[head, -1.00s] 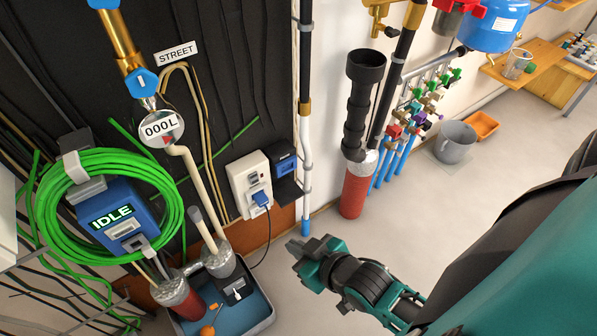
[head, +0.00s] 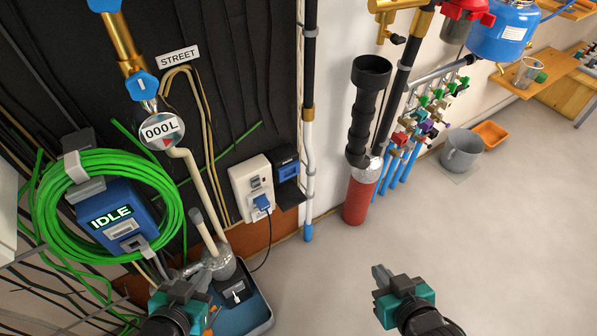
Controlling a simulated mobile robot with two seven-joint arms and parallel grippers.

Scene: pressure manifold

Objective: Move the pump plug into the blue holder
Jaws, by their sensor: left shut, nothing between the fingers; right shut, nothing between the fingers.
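The pump plug (head: 262,203) is blue and sits in the lower part of the white wall socket box (head: 246,178). A dark cable hangs from it toward the blue tray. The blue holder (head: 287,170) is on the wall just right of the socket box, above a black ledge. My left gripper (head: 184,286) is shut at the bottom left, in front of the blue tray and well below the plug. My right gripper (head: 381,274) is shut and empty over the bare floor, to the lower right of the plug and apart from it.
A blue tray (head: 262,318) with a pump and pipes stands below the socket. A green hose coil (head: 172,200) hangs around the IDLE box (head: 108,216) at left. A red and black standpipe (head: 357,200) stands right of the holder.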

